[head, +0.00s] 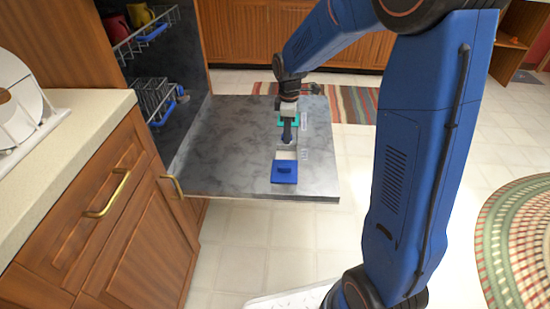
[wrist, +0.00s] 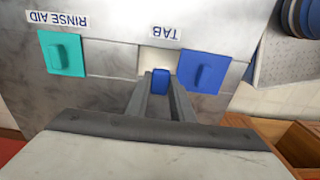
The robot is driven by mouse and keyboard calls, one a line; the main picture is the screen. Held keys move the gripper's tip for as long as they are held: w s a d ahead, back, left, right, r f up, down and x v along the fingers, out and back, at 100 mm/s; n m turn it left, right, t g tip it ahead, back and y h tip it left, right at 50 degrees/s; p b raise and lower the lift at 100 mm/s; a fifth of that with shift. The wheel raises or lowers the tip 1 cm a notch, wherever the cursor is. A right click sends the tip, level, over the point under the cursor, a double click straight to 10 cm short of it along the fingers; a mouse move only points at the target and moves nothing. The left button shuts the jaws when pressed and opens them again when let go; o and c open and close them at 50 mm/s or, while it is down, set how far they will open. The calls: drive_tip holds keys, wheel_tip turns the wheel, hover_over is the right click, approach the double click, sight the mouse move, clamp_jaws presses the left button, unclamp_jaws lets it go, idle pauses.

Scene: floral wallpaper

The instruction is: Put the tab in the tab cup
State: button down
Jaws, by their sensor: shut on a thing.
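A small blue tab (wrist: 160,79) is between the tips of my gripper (wrist: 161,88) in the wrist view, and the gripper is shut on it. The tab cup (wrist: 157,61) is a pale recess in the open dishwasher door, under the TAB label. The tab is at the cup's near edge in the wrist view; I cannot tell whether it is above the cup or partly inside. The cup's blue lid (wrist: 205,72) is open beside it. In the head view my gripper (head: 287,141) points down over the door, just behind the cup (head: 286,155) and lid (head: 285,172).
The dishwasher door (head: 225,150) lies open and flat. A teal rinse aid lid (wrist: 63,53) sits on it, apart from the cup. Dish racks (head: 152,95) are inside the dishwasher at left. A counter (head: 70,125) stands at front left. The floor at right is mostly clear.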

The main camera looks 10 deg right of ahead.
drive_tip(key=shift+f, duration=4.8)
drive_tip(key=shift+f, duration=0.1)
drive_tip(key=c, duration=1.8)
unclamp_jaws()
wheel_tip(320, 180, up, 12)
drive_tip(key=shift+s+r, duration=0.1)
drive_tip(key=shift+r, duration=0.1)
drive_tip(key=s+d+r+m+t, duration=0.1)
drive_tip(key=s+r+m, duration=0.3)
drive_tip(key=s, duration=0.7)
drive_tip(key=s+d+r+m+t, duration=0.2)
drive_tip(key=s+d+r+m, duration=0.1)
drive_tip(key=s, duration=0.8)
drive_tip(key=s+d+r+m+t, duration=0.1)
drive_tip(key=s+d+r+m, duration=0.2)
drive_tip(key=s, duration=0.8)
drive_tip(key=shift+s+r+m+t, duration=0.15)
drive_tip(key=shift+r+m, duration=0.15)
drive_tip(key=shift+m, duration=0.45)
drive_tip(key=shift+w+r+m+t, duration=0.1)
drive_tip(key=shift+r+m, duration=0.25)
drive_tip(key=shift+m, duration=0.35)
drive_tip(key=shift+s+r+m+t, duration=0.15)
drive_tip(key=shift+r+m, duration=0.15)
drive_tip(key=shift+m, duration=0.45)
